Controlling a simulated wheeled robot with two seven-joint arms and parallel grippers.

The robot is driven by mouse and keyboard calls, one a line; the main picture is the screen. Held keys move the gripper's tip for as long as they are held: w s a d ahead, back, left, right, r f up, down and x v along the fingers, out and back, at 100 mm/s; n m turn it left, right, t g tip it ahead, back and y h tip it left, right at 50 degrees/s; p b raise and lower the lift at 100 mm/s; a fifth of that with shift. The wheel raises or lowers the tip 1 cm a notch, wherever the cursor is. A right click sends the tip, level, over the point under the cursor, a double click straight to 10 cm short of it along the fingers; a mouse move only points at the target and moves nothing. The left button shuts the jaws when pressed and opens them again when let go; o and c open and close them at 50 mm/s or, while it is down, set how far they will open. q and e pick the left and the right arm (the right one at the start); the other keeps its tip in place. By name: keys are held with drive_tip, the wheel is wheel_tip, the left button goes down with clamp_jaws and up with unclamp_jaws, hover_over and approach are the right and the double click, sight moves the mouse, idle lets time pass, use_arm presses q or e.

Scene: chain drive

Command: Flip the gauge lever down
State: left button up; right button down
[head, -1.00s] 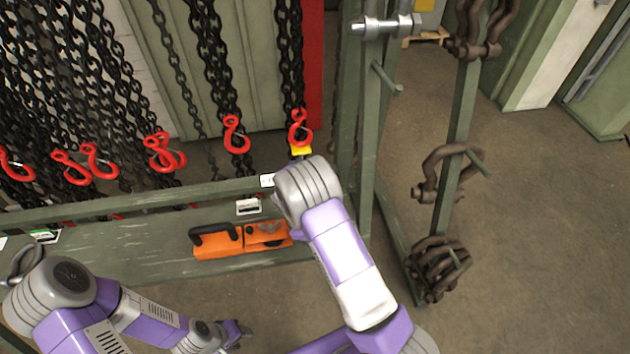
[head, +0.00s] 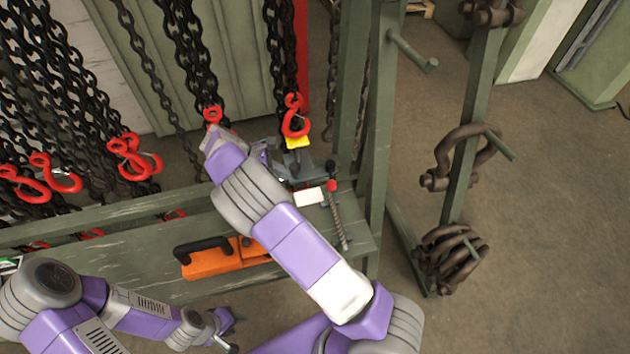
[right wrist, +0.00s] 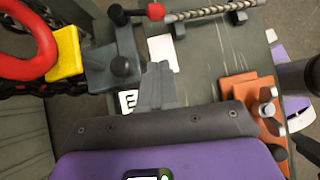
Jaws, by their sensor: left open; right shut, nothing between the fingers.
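A grey block-like fixture (head: 302,172) stands on the green bench under the yellow-tagged hook. In the right wrist view it is a blue-grey body (right wrist: 108,72) with a dark round knob (right wrist: 122,66). A ridged rod (head: 339,220) with a red knob (head: 331,187) stands beside it; the knob also shows in the right wrist view (right wrist: 155,11). I cannot tell for certain which part is the gauge lever. My right gripper (right wrist: 159,70) is shut and empty, its tips just right of the dark knob. My left gripper (head: 231,332) is open and empty at the bottom.
Black chains with red hooks (head: 295,117) hang behind the bench. An orange tool (head: 215,262) with a black handle lies on the bench (head: 120,260). A white card (head: 308,197) lies near the fixture. A green post (head: 380,130) rises at right.

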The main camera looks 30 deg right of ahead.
drive_tip(key=b+x, duration=0.2)
drive_tip(key=x, duration=0.8)
drive_tip(key=shift+w, duration=0.1)
drive_tip(key=d, duration=0.2)
drive_tip(key=s+d+f+b, duration=0.1)
drive_tip(key=shift+s+d, duration=0.1)
drive_tip(key=shift+d, duration=0.3)
use_arm(q)
wheel_tip(320, 180, down, 3)
drive_tip(key=shift+w+f, duration=0.1)
drive_tip(key=shift+f, duration=0.1)
